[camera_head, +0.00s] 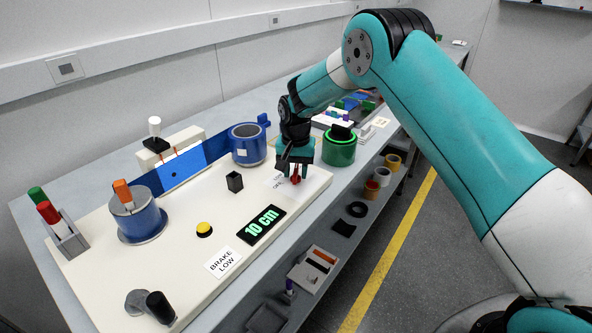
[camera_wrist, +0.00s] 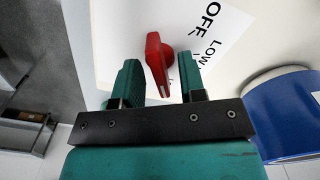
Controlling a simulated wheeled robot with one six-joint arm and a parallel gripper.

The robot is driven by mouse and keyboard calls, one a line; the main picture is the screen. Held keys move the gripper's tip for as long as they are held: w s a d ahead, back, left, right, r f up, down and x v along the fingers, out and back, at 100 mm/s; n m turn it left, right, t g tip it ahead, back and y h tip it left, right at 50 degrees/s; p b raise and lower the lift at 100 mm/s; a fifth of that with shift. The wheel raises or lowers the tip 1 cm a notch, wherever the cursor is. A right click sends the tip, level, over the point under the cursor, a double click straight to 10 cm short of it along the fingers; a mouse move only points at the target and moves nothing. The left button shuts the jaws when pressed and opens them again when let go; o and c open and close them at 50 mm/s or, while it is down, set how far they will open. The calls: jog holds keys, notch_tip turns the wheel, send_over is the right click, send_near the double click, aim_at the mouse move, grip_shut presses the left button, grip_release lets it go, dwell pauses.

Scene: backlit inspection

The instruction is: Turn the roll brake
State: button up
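The red brake knob (camera_head: 296,180) stands on the pale board beside a white label with OFF and LOW. In the wrist view the red knob (camera_wrist: 154,60) lies between the fingers of my gripper (camera_wrist: 160,78), with a gap on each side. Its far end reaches past the fingertips, and a pale mark shows near its close end. My gripper (camera_head: 296,166) is open, pointing down over the knob in the head view. The label (camera_wrist: 215,35) reads OFF and LOW; its rest is hidden by a finger. A card (camera_head: 222,262) reads BRAKE LOW.
A blue film (camera_head: 182,167) runs between the left roll (camera_head: 138,217) and the blue right roll (camera_head: 248,145). A display (camera_head: 262,224) reads 10 cm. A yellow button (camera_head: 204,229) and black block (camera_head: 235,181) stand on the board. A green-ringed drum (camera_head: 339,149) stands close behind my gripper.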

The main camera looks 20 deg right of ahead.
aim_at(296, 171)
notch_tip(296, 171, up, 17)
jog(key=b, duration=0.2)
jog(key=shift+r, duration=0.2)
dwell(0.5)
jog(key=s+a+r+n+y, duration=0.1)
jog(key=s+r+n, duration=0.1)
jog(key=s, duration=0.5)
jog(key=s+a+r+n, duration=0.1)
jog(key=s+r+n, duration=0.15)
jog(key=s, duration=0.35)
jog(key=s+a+r+n+y, duration=0.1)
jog(key=s+a+n, duration=0.15)
jog(key=s, duration=0.45)
jog(key=s+f+n+y, duration=0.2)
jog(key=s+n, duration=0.3)
jog(key=s, duration=1.3)
jog(key=shift+s+a+f, duration=0.25)
jog(key=shift+s+f, duration=0.15)
jog(key=shift+f, duration=0.05)
